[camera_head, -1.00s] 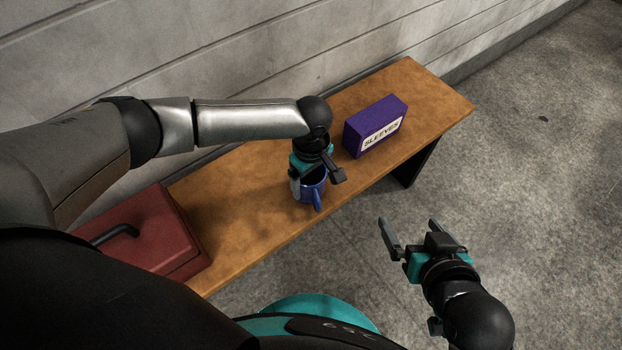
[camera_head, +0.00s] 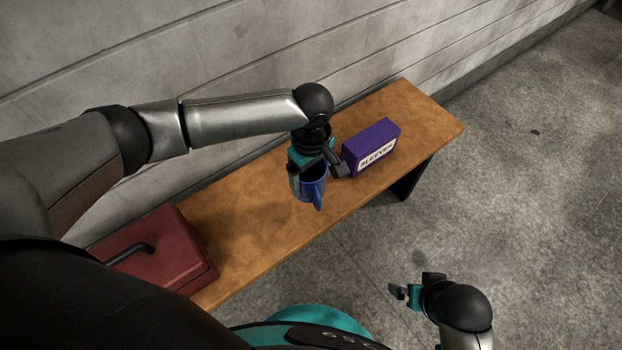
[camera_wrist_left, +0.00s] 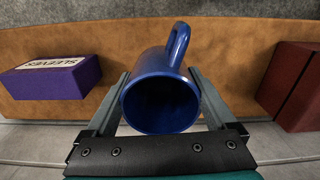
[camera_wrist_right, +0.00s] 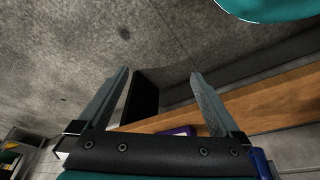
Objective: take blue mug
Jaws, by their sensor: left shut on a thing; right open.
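The blue mug (camera_head: 312,184) is over the middle of the wooden bench in the head view, upright, with its handle toward the front. My left gripper (camera_head: 313,170) is shut on it from above. In the left wrist view the mug (camera_wrist_left: 160,100) sits between the two fingers of the left gripper (camera_wrist_left: 162,98), its open mouth facing the camera. My right gripper (camera_head: 402,292) is open and empty, out over the floor in front of the bench. Its two spread fingers show in the right wrist view (camera_wrist_right: 160,90) with nothing between them.
A purple box labelled SLEEVES (camera_head: 371,147) stands on the wooden bench (camera_head: 250,205), right of the mug. A red case with a black handle (camera_head: 165,255) is at the bench's left end. A concrete wall (camera_head: 240,60) runs behind; the floor (camera_head: 520,200) at right is clear.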

